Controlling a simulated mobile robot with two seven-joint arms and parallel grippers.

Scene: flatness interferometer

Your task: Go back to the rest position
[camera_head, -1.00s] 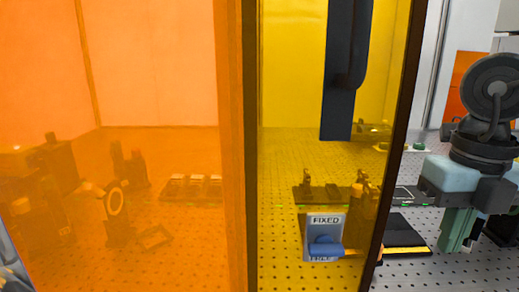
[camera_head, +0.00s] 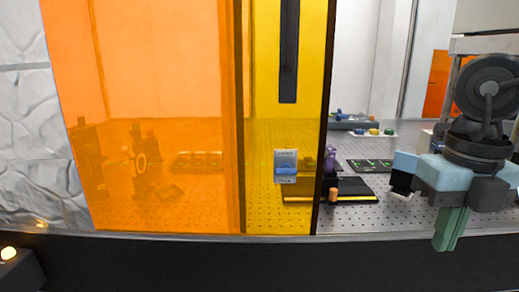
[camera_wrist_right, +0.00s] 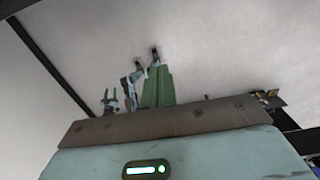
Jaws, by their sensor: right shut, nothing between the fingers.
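My right gripper (camera_head: 452,230) is at the right of the head view, pointing down with its green fingers together and nothing between them. It hangs in front of the enclosure's front edge, apart from the things on the perforated table. In the right wrist view, the green fingers (camera_wrist_right: 158,87) show against a pale, plain surface. My left gripper is not in view.
An orange panel (camera_head: 165,70) and a yellow panel (camera_head: 265,60) with a dark handle (camera_head: 289,50) cover the left and middle. The right side is open, showing the perforated table (camera_head: 365,222) with small parts. A dark front (camera_head: 200,265) runs below.

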